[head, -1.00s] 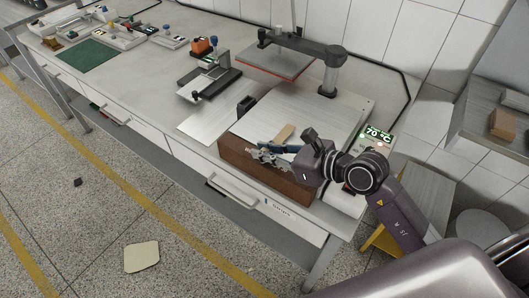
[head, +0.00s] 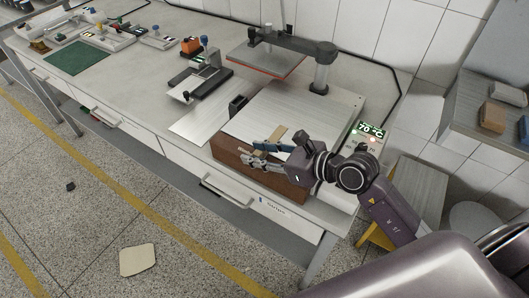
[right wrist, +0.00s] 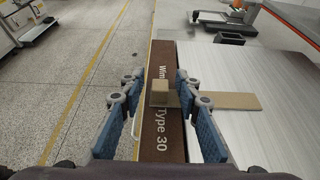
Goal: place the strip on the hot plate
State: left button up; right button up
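The hot plate (head: 300,106) is a brown box with a metal top, by the counter's front edge; its display (head: 371,130) reads 70 °C. The tan strip (head: 279,134) lies across the front edge of the top. In the right wrist view the strip (right wrist: 232,101) runs over the metal, and its thicker block-like end (right wrist: 159,92) is between the fingers. My right gripper (head: 262,154) is at this end, fingers apart on both sides. In the right wrist view the gripper (right wrist: 160,93) shows a gap beside the left finger. My left gripper is not in view.
A press plate on an arm (head: 265,60) hangs above the back of the hot plate. A metal sheet (head: 205,120) and a small device (head: 203,78) stand left of it. A green mat (head: 75,58) lies farther left. A pale square (head: 138,260) is on the floor.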

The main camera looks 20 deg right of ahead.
jog(key=b+v, duration=0.2)
jog(key=v, duration=0.8)
jog(key=shift+s+d+r, duration=0.1)
jog(key=shift+s+d, duration=0.15)
jog(key=shift+s+d+r+b, duration=0.35)
jog(key=shift+s, duration=0.15)
